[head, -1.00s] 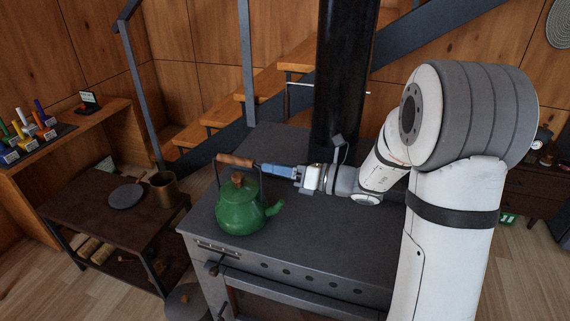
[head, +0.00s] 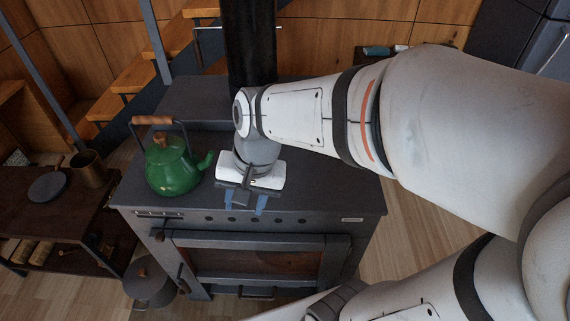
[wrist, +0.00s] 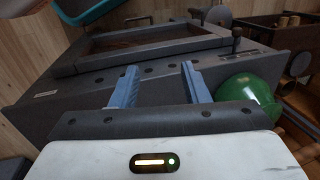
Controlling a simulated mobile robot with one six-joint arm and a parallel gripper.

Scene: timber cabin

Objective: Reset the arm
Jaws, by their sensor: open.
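My gripper (head: 246,202) is open and empty. It points down over the front part of the dark stove top (head: 320,188), to the right of the green kettle (head: 173,166). In the wrist view its two blue fingers (wrist: 158,88) are spread apart with nothing between them. The kettle stands upright on the stove with its wooden handle raised and its spout toward my gripper, apart from it. In the wrist view the green kettle (wrist: 246,92) shows at the right, partly hidden by my gripper body.
A black stovepipe (head: 251,50) rises behind my gripper. A low dark table (head: 62,215) at the left holds a mug (head: 89,169) and a round dark plate (head: 47,187). A lidded pot (head: 149,283) stands on the floor by the stove. The stove top's right side is clear.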

